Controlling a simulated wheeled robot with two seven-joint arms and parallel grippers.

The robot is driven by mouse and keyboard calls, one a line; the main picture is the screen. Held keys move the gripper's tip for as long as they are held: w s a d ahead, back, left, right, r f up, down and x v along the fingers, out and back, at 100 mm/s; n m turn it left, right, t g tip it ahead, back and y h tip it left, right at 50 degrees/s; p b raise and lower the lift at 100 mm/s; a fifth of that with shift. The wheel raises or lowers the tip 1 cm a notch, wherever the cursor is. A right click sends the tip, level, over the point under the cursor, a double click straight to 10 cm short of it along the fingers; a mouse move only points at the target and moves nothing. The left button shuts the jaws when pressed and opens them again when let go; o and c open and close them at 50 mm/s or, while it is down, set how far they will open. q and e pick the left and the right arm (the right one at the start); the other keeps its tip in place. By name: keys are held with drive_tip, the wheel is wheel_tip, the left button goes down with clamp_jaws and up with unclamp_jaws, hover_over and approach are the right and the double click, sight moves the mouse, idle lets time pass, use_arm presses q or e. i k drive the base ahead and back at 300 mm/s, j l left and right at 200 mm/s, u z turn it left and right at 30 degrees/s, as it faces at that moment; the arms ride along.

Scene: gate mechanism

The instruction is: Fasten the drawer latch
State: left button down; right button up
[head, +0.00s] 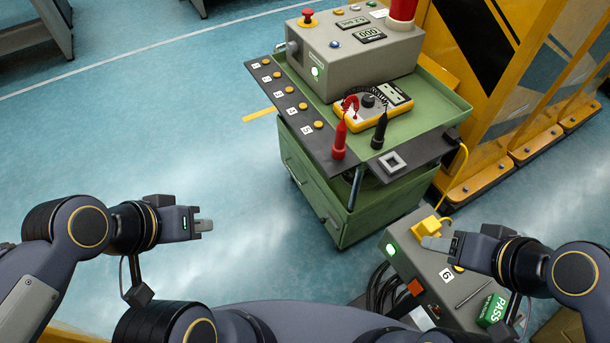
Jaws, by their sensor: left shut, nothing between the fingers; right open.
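The green cart (318,207) stands ahead of me, with a drawer-like panel (297,178) on its left face. I cannot make out a latch for certain. A short metal bar (355,187) shows below the cart's front shelf, and I cannot tell what it is. My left gripper (208,226) is shut and empty over the floor, left of the cart and apart from it. My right gripper (430,243) is open, just in front of a yellow plug (431,226) on a grey box (415,262). Whether its fingers touch the plug is unclear.
A control box (345,65) with a red button and a yellow meter (372,105) with red and black probes sit on the cart. A yellow cable (463,160) runs down to the plug. Yellow barriers (480,170) stand at right. Floor (130,130) at left is clear.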

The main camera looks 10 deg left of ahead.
sight(323, 220)
drive_tip(key=k+u, duration=0.2)
drive_tip(key=u, duration=0.15)
drive_tip(key=k+u, duration=0.45)
drive_tip(key=u, duration=0.25)
